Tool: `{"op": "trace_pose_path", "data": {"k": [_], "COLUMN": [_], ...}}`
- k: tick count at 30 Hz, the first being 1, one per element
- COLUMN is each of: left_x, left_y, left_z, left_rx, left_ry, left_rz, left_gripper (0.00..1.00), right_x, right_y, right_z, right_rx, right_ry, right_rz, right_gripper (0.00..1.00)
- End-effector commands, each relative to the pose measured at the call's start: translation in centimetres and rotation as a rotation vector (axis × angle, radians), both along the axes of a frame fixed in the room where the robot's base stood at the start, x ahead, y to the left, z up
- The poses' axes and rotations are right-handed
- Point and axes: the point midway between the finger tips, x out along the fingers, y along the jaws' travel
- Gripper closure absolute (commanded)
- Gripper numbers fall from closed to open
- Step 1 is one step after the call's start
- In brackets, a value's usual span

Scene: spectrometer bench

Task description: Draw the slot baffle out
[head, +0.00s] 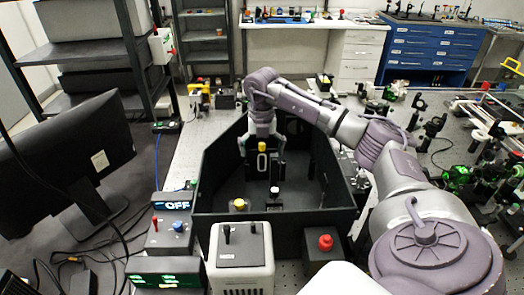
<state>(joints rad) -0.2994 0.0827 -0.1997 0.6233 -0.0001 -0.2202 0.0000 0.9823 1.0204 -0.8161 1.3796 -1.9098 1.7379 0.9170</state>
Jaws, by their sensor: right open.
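The slot baffle looks to be the small dark upright plate with a pale oval slot (262,164), inside the black open-topped enclosure (232,218). My right gripper (265,146) points down into the enclosure from above, directly over the plate's top. It is open; a yellow piece shows at its fingertips. At this size I cannot tell whether the fingers touch the plate. My left gripper is not in view.
A yellow-topped post (239,204) and a white-topped post (275,190) stand inside the enclosure. Optics crowd the right bench; a monitor (75,150) stands left.

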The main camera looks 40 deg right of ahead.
Motion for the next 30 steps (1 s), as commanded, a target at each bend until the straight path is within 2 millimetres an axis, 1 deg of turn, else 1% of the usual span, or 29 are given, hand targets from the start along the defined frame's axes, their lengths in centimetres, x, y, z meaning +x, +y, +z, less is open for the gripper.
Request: {"op": "trace_pose_path", "data": {"k": [4, 12, 14, 15, 20, 21, 30], "left_x": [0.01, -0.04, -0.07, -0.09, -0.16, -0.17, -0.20], "left_y": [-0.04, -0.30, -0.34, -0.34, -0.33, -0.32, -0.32], "left_z": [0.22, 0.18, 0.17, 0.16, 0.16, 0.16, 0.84], "left_rx": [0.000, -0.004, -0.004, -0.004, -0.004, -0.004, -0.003], "left_ry": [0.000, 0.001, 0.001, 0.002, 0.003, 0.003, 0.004], "left_rz": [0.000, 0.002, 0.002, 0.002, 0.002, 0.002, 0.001], "left_gripper": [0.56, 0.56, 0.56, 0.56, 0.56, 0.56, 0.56], "right_x": [-0.01, -0.01, 0.00, 0.00, 0.00, 0.01, 0.02], "right_y": [0.00, -0.01, 0.00, 0.00, 0.00, 0.00, -0.01], "right_z": [-0.82, -0.97, -0.97, -0.96, -0.94, -0.92, -0.09], "right_rx": [0.000, 0.000, 0.000, 0.000, 0.000, 0.000, 0.000], "right_ry": [0.000, 0.000, 0.000, 0.000, 0.000, -0.001, -0.001], "right_rz": [0.000, 0.001, 0.000, 0.000, 0.000, 0.000, 0.000], "right_gripper": [0.00, 0.00, 0.08, 0.15, 0.42, 0.43, 0.43]}}
